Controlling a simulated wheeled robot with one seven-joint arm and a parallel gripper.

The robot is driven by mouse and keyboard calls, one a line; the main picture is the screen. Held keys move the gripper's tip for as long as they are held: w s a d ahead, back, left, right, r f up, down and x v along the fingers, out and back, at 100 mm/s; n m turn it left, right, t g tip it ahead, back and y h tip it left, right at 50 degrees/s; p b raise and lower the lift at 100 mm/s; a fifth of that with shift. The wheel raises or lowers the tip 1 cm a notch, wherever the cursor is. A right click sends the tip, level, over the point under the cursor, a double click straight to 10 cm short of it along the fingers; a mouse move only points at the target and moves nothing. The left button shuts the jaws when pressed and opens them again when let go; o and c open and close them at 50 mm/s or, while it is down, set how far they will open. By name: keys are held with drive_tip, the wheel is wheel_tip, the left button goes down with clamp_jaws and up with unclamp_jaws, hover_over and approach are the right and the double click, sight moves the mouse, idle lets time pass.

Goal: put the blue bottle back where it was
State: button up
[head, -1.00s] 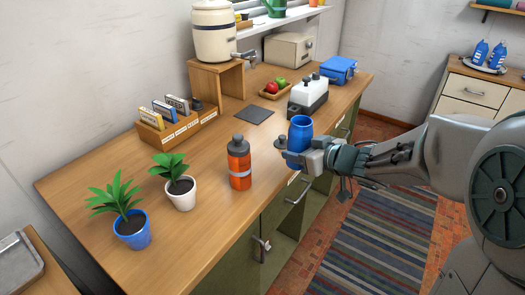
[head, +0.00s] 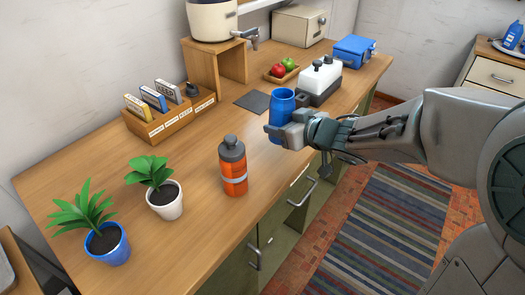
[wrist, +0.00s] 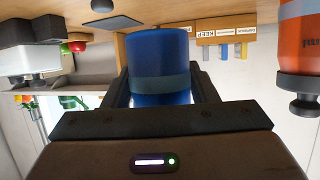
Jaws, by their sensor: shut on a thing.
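The blue bottle (head: 281,107) is in my gripper (head: 287,122), near the front part of the wooden counter (head: 215,205). The jaws are shut around its side, and it looks upright in the head view. In the wrist view, which appears upside down, the bottle (wrist: 158,62) fills the middle between the fingers. I cannot tell whether its base touches the counter. A bare dark grey mat (head: 252,101) lies on the counter, behind and left of the bottle.
A fruit tray (head: 280,74), a card organizer (head: 170,115) and two potted plants (head: 155,185) are also on the counter. Bare wood lies between the orange bottle and the mat.

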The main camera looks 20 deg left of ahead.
drive_tip(key=a+f, duration=0.1)
drive_tip(key=a+f+b, duration=0.1)
drive_tip(key=a, duration=0.1)
drive_tip(key=s+a+f, duration=0.1)
drive_tip(key=a, duration=0.1)
drive_tip(key=shift+a+f+b, duration=0.1)
drive_tip(key=shift+f+b, duration=0.05)
drive_tip(key=shift+b, duration=0.25)
drive_tip(key=shift+f+b, duration=0.85)
drive_tip(key=shift+f, duration=1.1)
drive_tip(key=shift+f, duration=0.2)
drive_tip(key=o, duration=1.1)
drive_tip(key=shift+r, duration=0.15)
